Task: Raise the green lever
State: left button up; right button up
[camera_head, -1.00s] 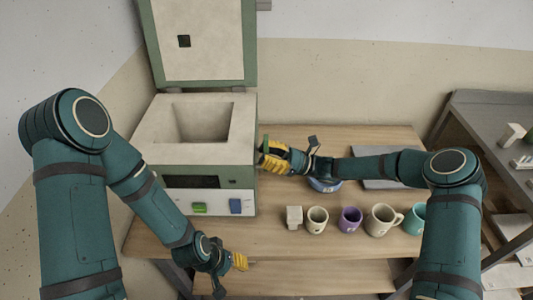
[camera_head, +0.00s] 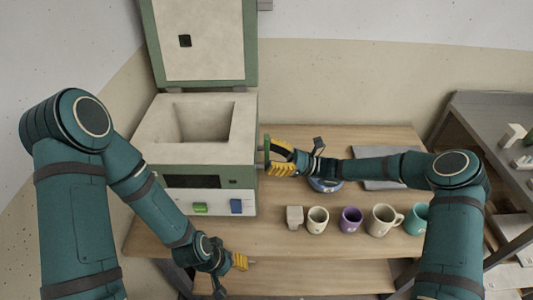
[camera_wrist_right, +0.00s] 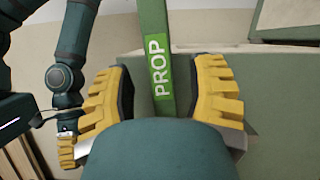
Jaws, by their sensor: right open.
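The green lever (camera_wrist_right: 154,45), a flat upright bar marked PROP, stands at the kiln's right side. A small part of the lever (camera_head: 266,145) shows in the head view. My right gripper (camera_head: 271,157) is open beside the kiln's right wall. In the wrist view, the yellow fingers of my right gripper (camera_wrist_right: 163,78) lie on either side of the lever, with gaps visible. The lever's lower end is hidden behind the gripper body. My left gripper (camera_head: 240,262) is low near the table's front edge, too small to read.
The green and cream kiln (camera_head: 243,150) has its lid (camera_head: 205,50) raised. A white block (camera_head: 294,217), several mugs including a purple mug (camera_head: 350,219), and a blue bowl (camera_head: 325,186) are on the wooden table (camera_head: 270,240). A grey slab (camera_head: 375,181) lies farther back.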

jog(key=v, duration=1)
jog(key=shift+d, duration=0.3)
jog(key=shift+s+f, duration=0.1)
